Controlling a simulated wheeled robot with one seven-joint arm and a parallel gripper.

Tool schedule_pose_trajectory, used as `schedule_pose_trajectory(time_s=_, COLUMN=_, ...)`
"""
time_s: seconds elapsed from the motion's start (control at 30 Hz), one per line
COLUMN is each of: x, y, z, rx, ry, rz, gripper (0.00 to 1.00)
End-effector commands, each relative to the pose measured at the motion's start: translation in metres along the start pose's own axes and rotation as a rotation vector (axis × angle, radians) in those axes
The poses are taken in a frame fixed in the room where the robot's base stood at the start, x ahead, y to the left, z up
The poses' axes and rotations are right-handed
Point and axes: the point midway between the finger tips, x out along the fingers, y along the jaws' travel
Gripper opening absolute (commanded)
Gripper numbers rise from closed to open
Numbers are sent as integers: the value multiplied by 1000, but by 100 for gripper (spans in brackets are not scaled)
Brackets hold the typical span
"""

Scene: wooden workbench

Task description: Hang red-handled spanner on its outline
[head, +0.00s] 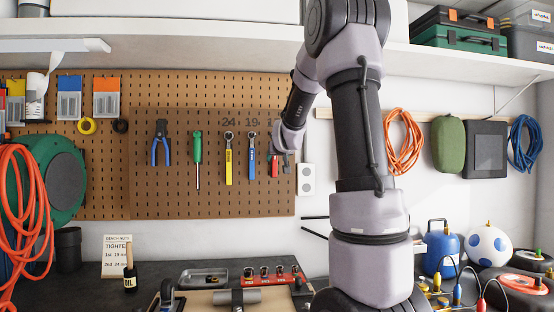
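The red-handled spanner (274,169) is upright against the right part of the brown pegboard (215,205), right of the blue-handled spanner (252,165). Only part of its red handle shows; its upper part and its outline are hidden behind my gripper (281,157). My gripper is at the board, right at the spanner. I cannot tell whether its fingers are closed on the handle or apart from it, nor whether the spanner rests on a peg.
Left on the board hang a yellow-handled spanner (229,166), a green screwdriver (197,155) and blue pliers (161,145). A shelf (450,61) runs above. My arm blocks the middle right.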

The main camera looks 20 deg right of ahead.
Motion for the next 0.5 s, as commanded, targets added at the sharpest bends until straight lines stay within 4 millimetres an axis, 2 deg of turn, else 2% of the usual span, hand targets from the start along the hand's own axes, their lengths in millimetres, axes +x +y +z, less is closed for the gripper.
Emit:
schedule_pose_trajectory(time_s=0.27, x=-3, y=0, z=0, rx=2, ry=0, rz=0, gripper=62)
schedule_pose_trajectory(time_s=0.37, x=-13, y=0, z=-1, rx=2, ry=2, rz=0, gripper=62)
schedule_pose_trajectory(time_s=0.5, x=-37, y=0, z=-1, rx=4, ry=3, rz=-1, gripper=62)
